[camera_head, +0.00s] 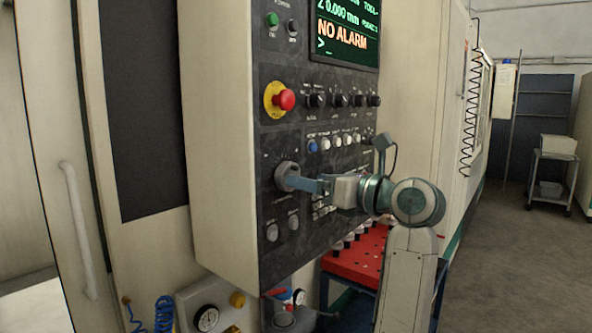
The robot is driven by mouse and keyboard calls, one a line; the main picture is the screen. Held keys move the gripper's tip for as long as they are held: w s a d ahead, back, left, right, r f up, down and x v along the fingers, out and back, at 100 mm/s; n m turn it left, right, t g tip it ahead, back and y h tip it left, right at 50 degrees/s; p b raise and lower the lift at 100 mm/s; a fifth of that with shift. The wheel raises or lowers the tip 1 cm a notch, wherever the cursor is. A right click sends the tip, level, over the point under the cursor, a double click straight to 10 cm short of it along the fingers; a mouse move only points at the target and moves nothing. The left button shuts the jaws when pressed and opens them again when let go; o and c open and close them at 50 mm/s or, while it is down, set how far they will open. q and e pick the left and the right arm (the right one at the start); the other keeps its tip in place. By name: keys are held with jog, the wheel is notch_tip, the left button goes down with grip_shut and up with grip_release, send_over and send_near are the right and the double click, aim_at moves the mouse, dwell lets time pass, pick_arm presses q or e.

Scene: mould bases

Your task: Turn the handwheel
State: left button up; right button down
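The handwheel (285,172) is a grey round knob on the dark control panel, left of the lower middle of the head view. My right arm comes in from the right. The blue-grey fingers of my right gripper (303,184) reach to the handwheel's lower right edge and overlap it in the picture. I see the fingers nearly edge-on, so I cannot tell their gap or whether they touch the wheel. The gripper covers part of the wheel and some buttons. My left gripper is not in view.
The control panel (270,135) carries a red emergency stop (284,99), several knobs and buttons, and a screen (346,30) reading "NO ALARM". A red tool cart (352,268) stands below and behind my arm. A pressure gauge (206,318) is at the bottom left. Open floor lies right.

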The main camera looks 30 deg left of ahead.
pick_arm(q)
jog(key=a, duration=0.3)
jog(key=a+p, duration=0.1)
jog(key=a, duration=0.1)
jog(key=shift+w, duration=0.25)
pick_arm(e)
jog(key=s, duration=0.3)
jog(key=shift+s+d+f, duration=0.1)
jog(key=shift+s+f, duration=0.2)
jog(key=shift+f, duration=0.05)
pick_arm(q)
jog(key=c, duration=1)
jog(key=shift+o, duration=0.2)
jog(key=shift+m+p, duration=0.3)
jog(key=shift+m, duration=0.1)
pick_arm(e)
jog(key=shift+r, duration=0.25)
